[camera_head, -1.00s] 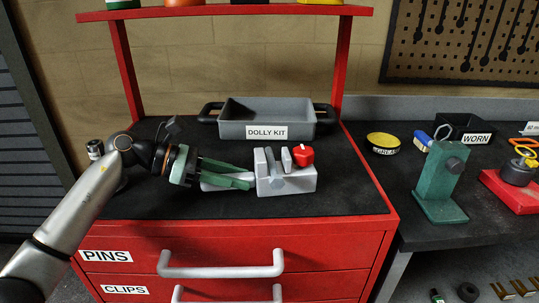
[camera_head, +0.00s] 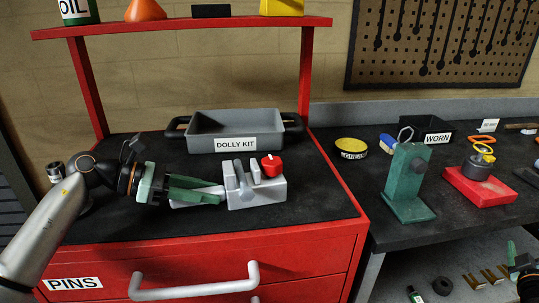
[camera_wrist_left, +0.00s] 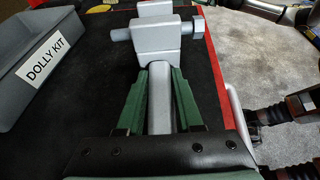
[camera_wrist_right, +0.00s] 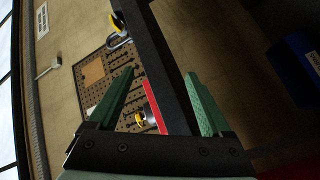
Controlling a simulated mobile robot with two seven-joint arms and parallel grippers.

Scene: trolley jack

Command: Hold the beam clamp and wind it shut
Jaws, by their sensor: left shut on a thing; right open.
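The beam clamp (camera_head: 258,190) is a light grey block with upright jaws and a red knob (camera_head: 271,166), lying on the black top of the red cabinet. My left gripper (camera_head: 215,191) has green fingers and is shut on the clamp's grey bar, left of the block. In the left wrist view the bar (camera_wrist_left: 160,100) runs between the fingers towards the clamp's body (camera_wrist_left: 160,45); the red knob is out of sight there. My right gripper (camera_wrist_right: 165,85) is open and empty, away from the clamp. Part of my right arm shows at the head view's lower right edge.
A grey DOLLY KIT tray (camera_head: 235,129) stands behind the clamp. Right of the cabinet, a dark bench holds a green stand (camera_head: 405,185), a red block (camera_head: 478,187), a yellow tin (camera_head: 351,145) and a WORN bin (camera_head: 428,129). A red shelf (camera_head: 190,27) spans above the cabinet.

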